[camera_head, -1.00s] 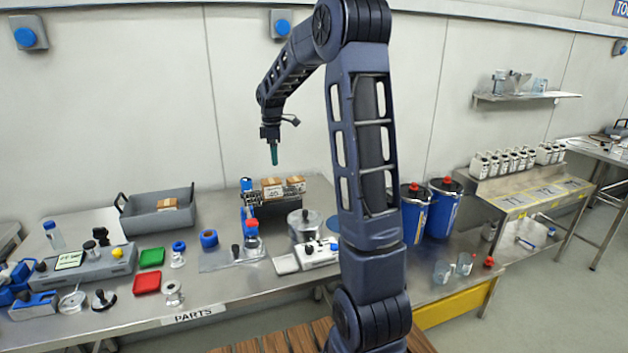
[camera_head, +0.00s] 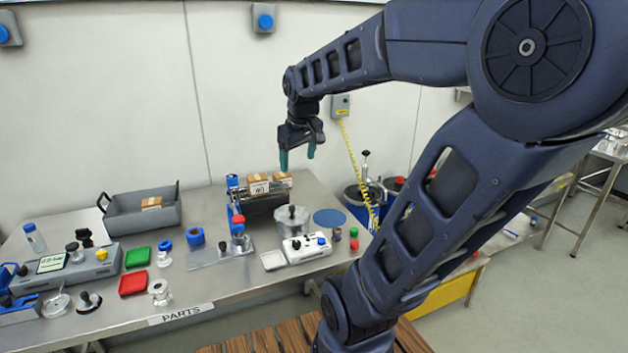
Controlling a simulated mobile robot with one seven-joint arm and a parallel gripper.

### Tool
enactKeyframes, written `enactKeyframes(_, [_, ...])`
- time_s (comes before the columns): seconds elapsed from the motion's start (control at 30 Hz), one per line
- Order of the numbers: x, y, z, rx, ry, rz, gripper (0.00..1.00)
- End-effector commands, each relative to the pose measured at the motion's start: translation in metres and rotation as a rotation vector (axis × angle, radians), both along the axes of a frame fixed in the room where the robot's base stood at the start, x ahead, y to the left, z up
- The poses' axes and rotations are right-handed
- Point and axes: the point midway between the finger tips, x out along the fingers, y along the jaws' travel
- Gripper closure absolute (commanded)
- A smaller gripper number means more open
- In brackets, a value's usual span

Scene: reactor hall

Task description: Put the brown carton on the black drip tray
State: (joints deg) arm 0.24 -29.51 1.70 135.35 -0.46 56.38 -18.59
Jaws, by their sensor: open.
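Two brown cartons with pale labels, a left one (camera_head: 259,184) and a right one (camera_head: 282,178), sit on top of a dark rack-like stand (camera_head: 265,205) at the back of the steel bench. Another small brown carton (camera_head: 151,203) lies inside a grey open bin at the left. I cannot surely pick out a black drip tray; the dark stand under the cartons is the only black tray-like thing I can see. My gripper (camera_head: 297,158) is open and empty, its teal fingers pointing down, seen above and slightly right of the right carton. Its exact depth is unclear.
The grey bin (camera_head: 118,220) stands at the back left. A metal pot (camera_head: 292,222), a white device (camera_head: 306,248) and a blue disc (camera_head: 329,217) lie right of the stand. A bottle with a red cap (camera_head: 239,228) stands in front. A yellow chain (camera_head: 358,170) hangs behind the bench.

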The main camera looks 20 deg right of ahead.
Motion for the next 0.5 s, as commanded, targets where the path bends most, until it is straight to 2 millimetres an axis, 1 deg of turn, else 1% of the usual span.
enactKeyframes(0.03, [-0.016,-0.002,-0.002,0.016,-0.017,-0.045,0.26])
enactKeyframes(0.1, [-0.034,-0.003,-0.007,0.042,-0.037,-0.112,0.26])
enactKeyframes(0.2, [-0.057,-0.006,-0.015,0.077,-0.061,-0.197,0.26])
enactKeyframes(0.33, [-0.077,-0.007,-0.024,0.112,-0.081,-0.278,0.26])
enactKeyframes(0.5, [-0.088,-0.008,-0.029,0.134,-0.091,-0.323,0.26])
